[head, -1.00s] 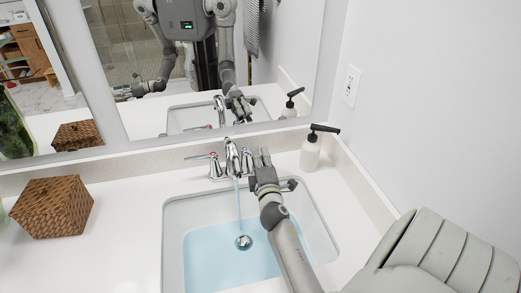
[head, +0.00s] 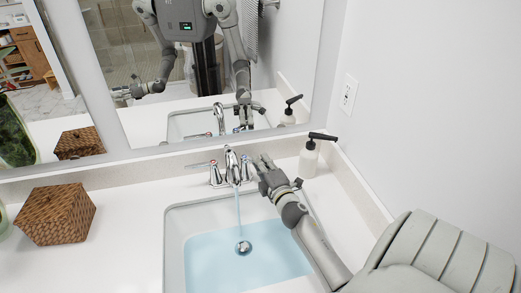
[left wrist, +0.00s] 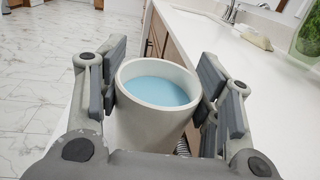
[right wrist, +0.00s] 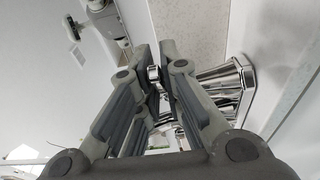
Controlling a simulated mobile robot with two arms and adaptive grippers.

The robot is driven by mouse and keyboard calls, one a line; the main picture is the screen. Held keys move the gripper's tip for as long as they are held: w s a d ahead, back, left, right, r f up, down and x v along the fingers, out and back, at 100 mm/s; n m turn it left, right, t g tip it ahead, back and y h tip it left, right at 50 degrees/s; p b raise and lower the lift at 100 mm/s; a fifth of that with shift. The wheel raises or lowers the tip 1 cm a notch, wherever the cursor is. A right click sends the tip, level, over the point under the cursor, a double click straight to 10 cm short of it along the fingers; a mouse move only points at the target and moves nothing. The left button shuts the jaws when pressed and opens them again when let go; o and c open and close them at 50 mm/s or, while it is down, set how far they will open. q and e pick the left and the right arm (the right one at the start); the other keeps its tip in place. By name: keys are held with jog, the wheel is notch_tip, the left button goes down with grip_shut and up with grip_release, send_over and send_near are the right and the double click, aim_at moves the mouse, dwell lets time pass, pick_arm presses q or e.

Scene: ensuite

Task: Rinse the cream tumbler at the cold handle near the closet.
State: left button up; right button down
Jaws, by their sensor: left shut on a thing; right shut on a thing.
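The cream tumbler (left wrist: 155,115) is in my left gripper (left wrist: 160,95), whose fingers close on it from both sides. It looks upright and holds blue water. It is not seen directly in the head view. My right gripper (head: 264,165) is at the right-hand faucet handle (head: 245,168), beside the spout. In the right wrist view its fingers (right wrist: 158,75) are closed about the chrome lever, with the handle base (right wrist: 228,82) just to the right. Water (head: 238,208) runs from the spout (head: 231,160) into the sink.
The sink (head: 172,235) holds blue water around the drain (head: 243,248). The left faucet handle (head: 213,173) is free. A woven box (head: 55,215) sits on the left counter. The mirror and right wall bound the space.

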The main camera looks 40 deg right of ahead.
pick_arm(q)
jog(key=shift+r, duration=0.3)
pick_arm(e)
jog(key=shift+w+d+n+t+y, duration=0.15)
jog(key=shift+d+n+t+y, duration=0.25)
jog(key=shift+n+y, duration=0.45)
pick_arm(q)
jog(key=shift+f, duration=0.2)
pick_arm(e)
jog(key=shift+w+d+n+y, duration=0.2)
jog(key=shift+n+y, duration=0.2)
jog(key=shift+y, duration=0.35)
jog(key=shift+w+d+n+y, duration=0.1)
jog(key=shift+d+n+y, duration=0.2)
jog(key=shift+y, duration=0.4)
jog(key=shift+a, duration=0.1)
jog(key=c, duration=1.6)
grip_release()
jog(key=shift+a, duration=0.15)
